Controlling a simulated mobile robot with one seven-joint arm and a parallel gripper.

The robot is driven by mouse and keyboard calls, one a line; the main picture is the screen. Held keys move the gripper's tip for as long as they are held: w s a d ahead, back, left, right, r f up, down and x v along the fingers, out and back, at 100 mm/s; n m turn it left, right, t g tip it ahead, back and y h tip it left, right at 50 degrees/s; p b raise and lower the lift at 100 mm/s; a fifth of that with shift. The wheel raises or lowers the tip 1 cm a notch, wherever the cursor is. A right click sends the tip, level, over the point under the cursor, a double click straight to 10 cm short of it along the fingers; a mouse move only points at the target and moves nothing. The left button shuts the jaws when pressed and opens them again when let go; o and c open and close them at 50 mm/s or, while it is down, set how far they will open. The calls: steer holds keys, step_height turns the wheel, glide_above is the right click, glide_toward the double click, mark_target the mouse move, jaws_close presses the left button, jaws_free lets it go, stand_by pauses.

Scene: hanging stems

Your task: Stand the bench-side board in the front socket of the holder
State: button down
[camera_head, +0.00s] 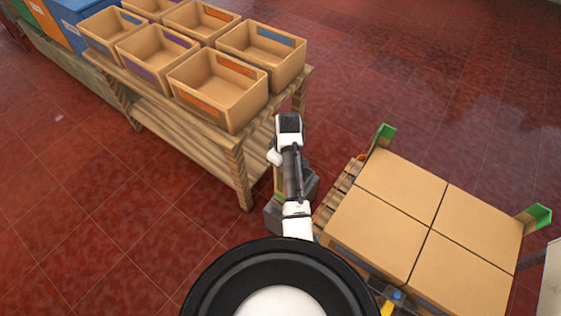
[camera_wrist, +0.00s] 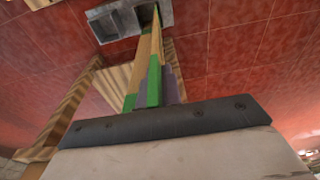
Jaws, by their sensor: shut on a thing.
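The board (camera_wrist: 143,66) is a long tan strip with green marks and a shaded purplish face. In the wrist view it runs away from my gripper (camera_wrist: 158,122) to the grey holder. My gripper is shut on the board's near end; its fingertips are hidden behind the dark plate. The grey holder (camera_wrist: 105,30) has a square opening on the left, and the board's far end meets its right part. I cannot tell whether it is inside a socket. In the head view the holder (camera_head: 273,217) and a strip of the board (camera_head: 278,182) show, partly hidden by my arm.
A wooden bench (camera_head: 238,150) with several tan bins stands at the left of the holder. A pallet stacked with cartons (camera_head: 400,190) is close on the right, with green-ended corner boards (camera_head: 385,133) upright at its corners. Red tiled floor is free beyond.

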steer(key=c, duration=1.5)
jaws_free()
steer(key=r+p, duration=0.1)
steer(key=r, duration=0.3)
steer(key=r+p, duration=0.1)
steer(key=r, duration=0.3)
steer(key=s+d+r+p, duration=0.1)
steer(key=r, duration=0.3)
steer(key=shift+d+r, duration=0.1)
steer(key=shift+r, duration=0.25)
steer(key=shift+r+p, duration=0.5)
steer(key=shift+p, duration=0.3)
